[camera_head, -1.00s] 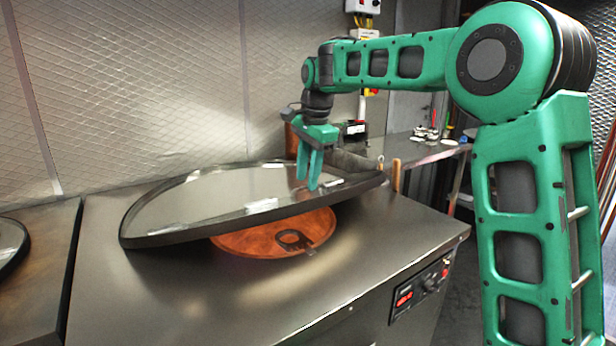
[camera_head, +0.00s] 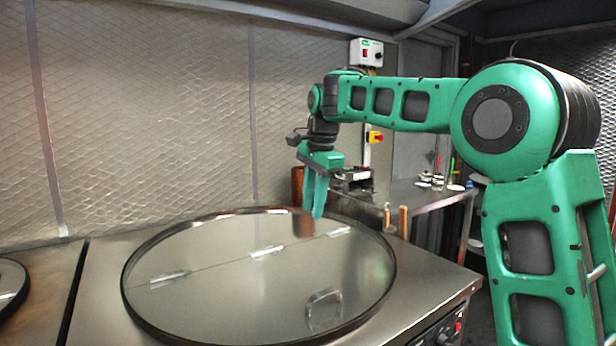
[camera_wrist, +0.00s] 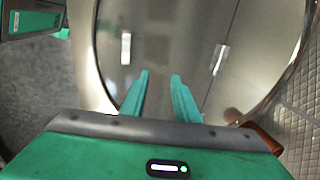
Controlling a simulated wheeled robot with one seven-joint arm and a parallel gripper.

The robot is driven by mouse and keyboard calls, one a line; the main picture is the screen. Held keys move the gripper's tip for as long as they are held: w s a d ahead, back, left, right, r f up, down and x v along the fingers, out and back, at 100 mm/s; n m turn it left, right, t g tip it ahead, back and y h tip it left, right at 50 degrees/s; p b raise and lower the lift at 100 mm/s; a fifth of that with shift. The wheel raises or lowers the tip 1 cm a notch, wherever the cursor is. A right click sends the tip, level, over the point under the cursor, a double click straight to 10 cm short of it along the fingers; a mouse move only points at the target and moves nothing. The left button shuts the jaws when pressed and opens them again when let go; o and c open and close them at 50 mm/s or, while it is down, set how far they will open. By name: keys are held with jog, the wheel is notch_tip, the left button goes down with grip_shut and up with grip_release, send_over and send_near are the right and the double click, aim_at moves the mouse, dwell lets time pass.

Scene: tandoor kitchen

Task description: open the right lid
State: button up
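The right lid (camera_head: 230,275) is a large round, shiny metal disc with a dark rim. It lies flat on the steel counter in the head view, covering what is beneath. A seam with several small hinges crosses it, and a loop handle (camera_head: 324,308) is on its front part. The lid's surface and hinges also fill the upper middle of the wrist view (camera_wrist: 175,35). My gripper (camera_head: 315,212) hangs fingers-down over the lid's back edge, away from the handle. Its two fingers (camera_wrist: 160,75) are apart with nothing between them. Whether the fingertips touch the lid is unclear.
Part of another dark-rimmed lid (camera_head: 10,283) shows at the far left. A textured metal wall (camera_head: 150,110) stands close behind. A copper-coloured container (camera_head: 297,186) and a side table (camera_head: 415,192) with small items are at the back right. Control knobs (camera_head: 452,330) are on the counter's front.

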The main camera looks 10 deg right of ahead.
notch_tip(320, 180, up, 8)
jog(key=w, duration=0.1)
jog(key=shift+w+a+f, duration=0.25)
jog(key=shift+w+a, duration=0.05)
jog(key=shift+a, duration=0.05)
dwell(0.6)
jog(key=shift+d, duration=0.15)
dwell(0.3)
